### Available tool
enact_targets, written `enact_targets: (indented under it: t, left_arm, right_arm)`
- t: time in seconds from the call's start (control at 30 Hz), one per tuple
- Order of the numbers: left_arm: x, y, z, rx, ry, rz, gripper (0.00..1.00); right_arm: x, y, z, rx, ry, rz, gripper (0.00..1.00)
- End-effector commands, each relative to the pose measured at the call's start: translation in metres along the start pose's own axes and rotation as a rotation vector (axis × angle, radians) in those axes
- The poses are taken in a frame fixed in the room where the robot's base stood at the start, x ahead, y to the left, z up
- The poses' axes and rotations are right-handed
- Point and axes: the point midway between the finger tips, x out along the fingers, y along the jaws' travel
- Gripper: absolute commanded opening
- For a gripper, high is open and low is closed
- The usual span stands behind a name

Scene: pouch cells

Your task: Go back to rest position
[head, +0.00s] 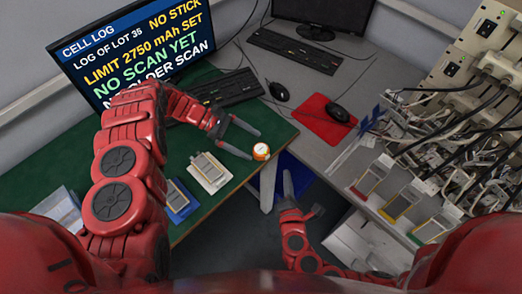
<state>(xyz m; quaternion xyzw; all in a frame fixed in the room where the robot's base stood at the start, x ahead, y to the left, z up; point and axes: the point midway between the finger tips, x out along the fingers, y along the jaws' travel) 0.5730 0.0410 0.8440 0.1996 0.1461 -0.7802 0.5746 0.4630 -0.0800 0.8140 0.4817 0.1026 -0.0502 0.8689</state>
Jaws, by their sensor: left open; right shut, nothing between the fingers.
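My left gripper (248,141) is open and empty over the right part of the green bench top (232,187). Its fingertips are close to a small orange and white round item (261,152); I cannot tell whether they touch it. My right gripper (288,177) is shut and empty, low in the middle, in front of the gap between the benches. A pouch cell in a white holder (209,178) and one in a blue holder (180,207) lie on the green top, right of my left arm.
A log monitor (130,50) and keyboard (228,88) stand behind my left arm. The grey bench (325,75) holds a mouse on a red mat (312,118). Tangled cables (450,140) and several cell holders, one yellow (398,206), are at right. A blue bin (290,178) is below.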

Motion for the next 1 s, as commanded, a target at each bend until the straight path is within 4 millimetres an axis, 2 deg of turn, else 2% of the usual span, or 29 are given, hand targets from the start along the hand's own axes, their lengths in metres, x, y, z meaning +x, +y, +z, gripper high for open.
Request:
enact_targets:
  t: [0.03, 0.2, 0.3, 0.5, 0.83, 0.93, 1.0]
  left_arm:
    - [-0.014, 0.002, -0.001, 0.001, 0.004, 0.007, 1.00]
    - [-0.054, 0.000, -0.002, -0.001, 0.003, 0.004, 1.00]
    - [-0.066, 0.001, -0.002, -0.002, 0.002, 0.004, 1.00]
    - [-0.080, 0.000, -0.001, -0.001, 0.002, 0.002, 1.00]
    - [-0.084, -0.001, 0.002, -0.002, 0.000, 0.000, 1.00]
    - [-0.093, 0.000, 0.019, -0.002, 0.000, 0.000, 1.00]
    - [-0.105, 0.000, 0.042, -0.001, 0.000, 0.000, 1.00]
  right_arm:
    - [0.000, 0.000, 0.000, 0.000, 0.000, 0.000, 0.00]
    - [0.000, 0.000, 0.000, 0.000, 0.000, 0.000, 0.00]
    - [0.000, 0.000, 0.000, 0.000, 0.000, 0.000, 0.00]
    - [0.000, 0.000, 0.000, 0.000, 0.000, 0.000, 0.00]
    - [-0.001, 0.003, 0.002, 0.000, 0.000, 0.000, 0.00]
    - [-0.005, 0.019, 0.012, 0.000, 0.000, 0.000, 0.00]
    - [-0.011, 0.040, 0.025, 0.000, 0.000, 0.000, 0.00]
